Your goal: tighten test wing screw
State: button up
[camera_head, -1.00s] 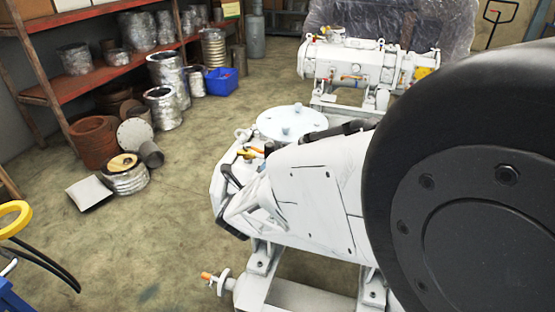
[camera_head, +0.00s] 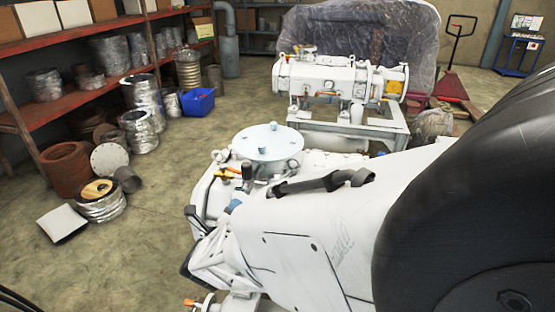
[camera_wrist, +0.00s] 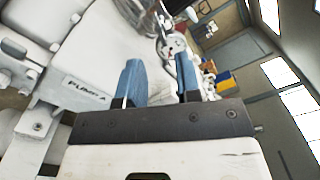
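My gripper (camera_wrist: 158,78) shows in the wrist view with its two blue fingers apart and nothing clearly held between them. In the head view a bit of blue at the end of my white arm may be a fingertip, but the arm hides most of the gripper. The near white pump (camera_head: 212,196) lies around and behind the arm's end, with a round flanged lid (camera_head: 268,146) on top. Small orange handles (camera_head: 233,172) sit beside the lid. I cannot make out which part is the test wing screw. White casing (camera_wrist: 50,50) with a dark-lettered label fills the wrist view's left.
A second white pump (camera_head: 335,80) stands on a frame behind. A red shelf (camera_head: 75,98) with wrapped parts and a blue bin (camera_head: 197,102) are at left. Open floor (camera_head: 150,225) lies left of the near pump. My dark arm link blocks the right side.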

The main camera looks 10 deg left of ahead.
aim_at(243, 190)
jog(key=o, duration=0.8)
jog(key=shift+n, duration=0.5)
jog(key=shift+o, duration=0.2)
jog(key=n, duration=1.8)
jog(key=shift+w+a+r+n, duration=0.1)
jog(key=shift+w+n, duration=0.25)
jog(key=shift+n, duration=0.05)
jog(key=shift+w, duration=0.1)
jog(key=shift+w, duration=3.85)
